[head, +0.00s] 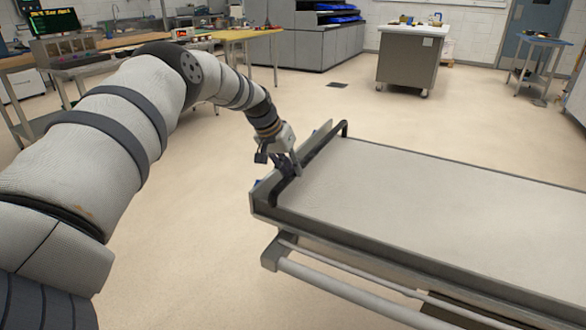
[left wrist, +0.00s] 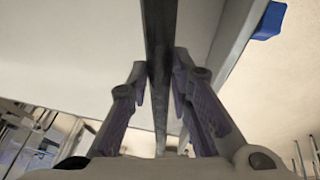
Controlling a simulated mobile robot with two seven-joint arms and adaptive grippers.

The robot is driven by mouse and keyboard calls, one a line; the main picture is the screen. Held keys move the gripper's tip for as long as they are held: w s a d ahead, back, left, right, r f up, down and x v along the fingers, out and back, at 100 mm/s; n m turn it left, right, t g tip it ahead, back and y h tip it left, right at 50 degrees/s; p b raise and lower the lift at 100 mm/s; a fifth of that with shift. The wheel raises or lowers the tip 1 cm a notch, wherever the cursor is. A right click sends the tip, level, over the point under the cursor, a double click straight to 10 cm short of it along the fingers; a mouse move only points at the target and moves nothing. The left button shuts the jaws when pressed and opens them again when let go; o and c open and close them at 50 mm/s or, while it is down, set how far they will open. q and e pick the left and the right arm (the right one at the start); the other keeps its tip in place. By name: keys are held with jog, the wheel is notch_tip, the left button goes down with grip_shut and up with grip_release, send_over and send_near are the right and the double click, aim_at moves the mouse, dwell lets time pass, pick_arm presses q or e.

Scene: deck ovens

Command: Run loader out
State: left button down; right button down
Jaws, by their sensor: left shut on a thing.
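The loader (head: 430,195) is a long, flat, pale bed with a dark metal frame, reaching from the middle of the head view to the right edge. A dark handle bar (head: 326,147) runs across its near left end. My left gripper (head: 294,168) is shut on this bar. In the left wrist view the bar (left wrist: 160,35) passes between the two fingers of the gripper (left wrist: 161,80), with the pale bed to its left. The far right end of the loader is out of the frame. My right gripper is not in view.
Light rails (head: 340,285) run below the loader's front side. A steel cabinet on casters (head: 408,68) stands at the back, with a small blue-topped table (head: 543,42) to its right. A yellow-topped table (head: 250,33) stands back left. The floor (head: 200,200) left of the loader is clear.

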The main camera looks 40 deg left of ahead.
pick_arm(q)
jog(key=shift+s+a, duration=0.15)
jog(key=shift+a, duration=0.15)
jog(key=c, duration=1.4)
grip_release()
jog(key=shift+a, duration=0.1)
jog(key=shift+c, duration=0.2)
jog(key=shift+r, duration=0.25)
jog(key=v, duration=1.1)
jog(key=shift+s+r, duration=0.2)
jog(key=shift+s, duration=0.05)
